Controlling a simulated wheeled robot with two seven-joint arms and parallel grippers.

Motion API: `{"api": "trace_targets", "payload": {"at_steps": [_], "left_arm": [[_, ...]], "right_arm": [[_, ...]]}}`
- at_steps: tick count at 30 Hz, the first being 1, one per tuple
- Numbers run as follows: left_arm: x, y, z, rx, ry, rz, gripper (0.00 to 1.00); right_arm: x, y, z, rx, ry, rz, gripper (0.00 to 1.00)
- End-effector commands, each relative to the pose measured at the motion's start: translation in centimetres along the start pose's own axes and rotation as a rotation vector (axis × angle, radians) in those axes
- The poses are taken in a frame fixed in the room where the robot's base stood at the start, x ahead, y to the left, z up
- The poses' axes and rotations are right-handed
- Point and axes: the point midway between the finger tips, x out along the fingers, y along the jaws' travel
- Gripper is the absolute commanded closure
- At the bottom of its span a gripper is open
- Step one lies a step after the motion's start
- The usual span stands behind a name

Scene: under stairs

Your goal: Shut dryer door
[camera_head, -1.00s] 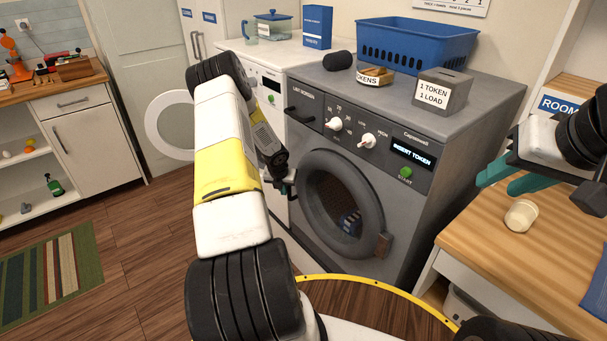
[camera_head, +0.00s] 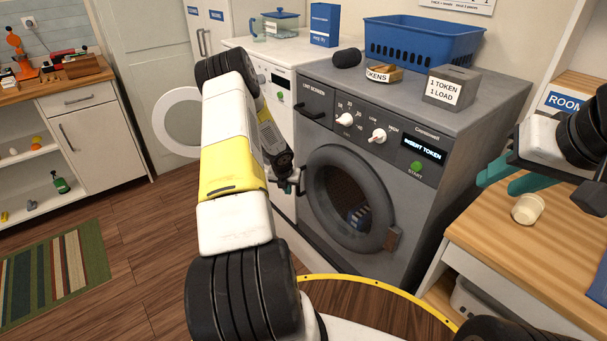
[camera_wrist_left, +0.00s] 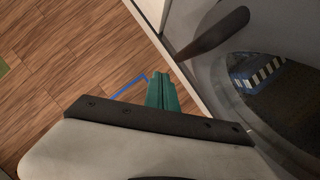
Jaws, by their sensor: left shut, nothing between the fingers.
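The dryer (camera_head: 432,205) is the grey front-loading machine. Its round grey door (camera_head: 376,238) lies against the front or very near it; I cannot tell whether it is latched. Blue-and-white contents show through the glass, also in the left wrist view (camera_wrist_left: 258,76). My left gripper (camera_head: 291,184) is shut and empty at the left edge of the door, its tip partly hidden. In the left wrist view its teal fingers (camera_wrist_left: 162,92) are together, below and left of a dark bar (camera_wrist_left: 212,35) by the glass. My right gripper (camera_head: 510,181) is open and empty above the wooden counter.
A white machine (camera_head: 284,140) stands left of the dryer, with a white round door (camera_head: 176,122) swung open. A blue basket (camera_head: 425,40) and a token box (camera_head: 452,88) stand on the dryer.

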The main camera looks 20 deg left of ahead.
Motion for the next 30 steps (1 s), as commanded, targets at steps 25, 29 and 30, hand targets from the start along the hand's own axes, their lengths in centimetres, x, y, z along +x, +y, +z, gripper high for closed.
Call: {"api": "trace_targets", "payload": {"at_steps": [25,29,30], "left_arm": [[-9.7,2.2,0.0,-0.002,0.007,0.006,1.0],[-10.1,2.1,0.1,-0.01,0.006,0.009,1.0],[-10.6,2.0,0.3,-0.029,0.005,0.013,1.0]], "right_arm": [[0.0,0.0,0.0,0.0,0.0,0.0,0.64],[0.0,0.0,0.0,0.0,0.0,0.0,0.64],[0.0,0.0,0.0,0.0,0.0,0.0,0.64]]}}
